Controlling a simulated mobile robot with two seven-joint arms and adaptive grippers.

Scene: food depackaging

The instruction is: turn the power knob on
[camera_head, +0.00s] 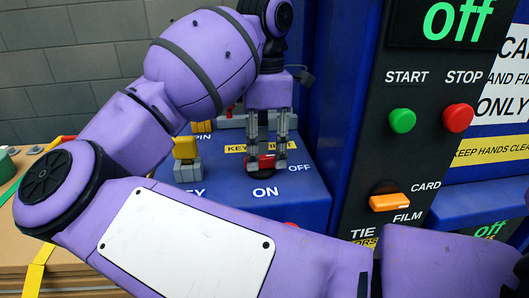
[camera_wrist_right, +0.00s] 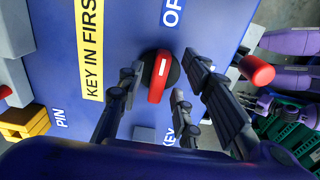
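The red power knob (camera_head: 262,162) sits on a black round base on top of a blue box. The wrist view shows the red knob (camera_wrist_right: 158,80) with its white mark at the end towards the OFF label (camera_wrist_right: 172,12). The ON label (camera_head: 265,191) is on the near side of the knob in the head view. My right gripper (camera_head: 268,160) points down over the knob. Its fingers (camera_wrist_right: 155,85) stand apart on either side of the knob, with visible gaps in the wrist view.
A yellow-handled part (camera_head: 186,149) stands left of the knob. A dark panel at right carries a green START button (camera_head: 402,121), a red STOP button (camera_head: 458,117) and an orange switch (camera_head: 390,202). The display (camera_head: 458,20) reads "off". My arm covers the lower foreground.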

